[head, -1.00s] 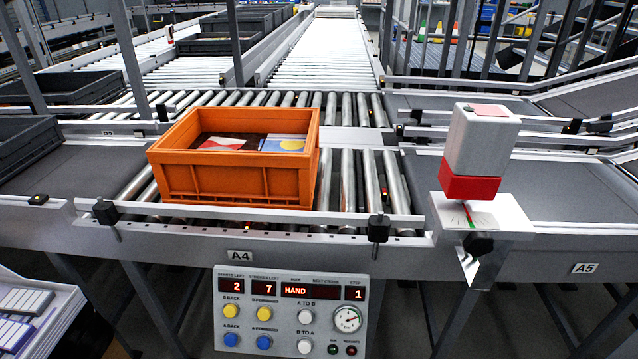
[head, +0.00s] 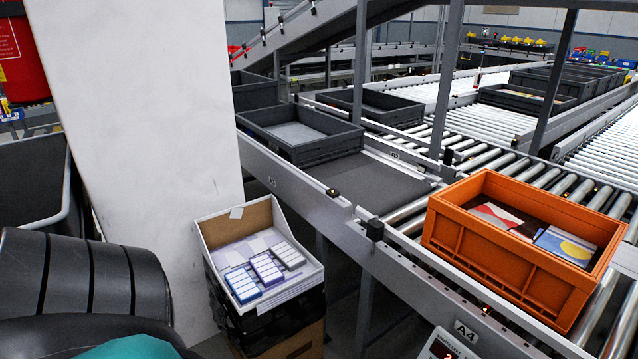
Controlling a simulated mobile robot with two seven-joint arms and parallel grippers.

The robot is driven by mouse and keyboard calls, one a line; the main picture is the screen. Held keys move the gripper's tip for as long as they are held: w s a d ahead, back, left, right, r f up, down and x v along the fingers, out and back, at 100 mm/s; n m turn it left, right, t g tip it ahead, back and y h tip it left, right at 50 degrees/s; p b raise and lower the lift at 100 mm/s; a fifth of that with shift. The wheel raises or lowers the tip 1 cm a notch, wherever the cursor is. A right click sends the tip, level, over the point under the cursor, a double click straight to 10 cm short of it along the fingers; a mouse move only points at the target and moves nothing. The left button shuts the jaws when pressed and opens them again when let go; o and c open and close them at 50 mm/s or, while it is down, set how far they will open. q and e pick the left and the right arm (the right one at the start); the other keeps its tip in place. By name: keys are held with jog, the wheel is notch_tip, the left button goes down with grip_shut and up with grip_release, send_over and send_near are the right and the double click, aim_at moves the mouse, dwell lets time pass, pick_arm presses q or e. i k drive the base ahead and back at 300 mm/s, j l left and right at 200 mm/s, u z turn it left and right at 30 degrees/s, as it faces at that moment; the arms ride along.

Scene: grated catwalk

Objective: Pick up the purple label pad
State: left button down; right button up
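Three white-topped label pads lie side by side in an open white tray (head: 216,254) at the lower centre-left of the head view. Neither of my grippers is in view.
The tray stands on dark crates and a cardboard box (head: 302,343), left of the conveyor. A white pillar (head: 140,130) rises behind it. An orange crate (head: 500,247) with cards sits on rollers at right. A dark ribbed object (head: 85,280) is close at left.

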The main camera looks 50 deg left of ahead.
aim_at(266, 269)
jog(key=u, duration=2.05)
jog(key=i+l+u, duration=0.15)
jog(key=i+u, duration=0.2)
jog(key=i, duration=0.15)
jog(key=i+l+u, duration=0.3)
jog(key=i, duration=0.15)
jog(key=i+l+u, duration=0.35)
jog(key=i+l, duration=0.05)
jog(key=i, duration=0.05)
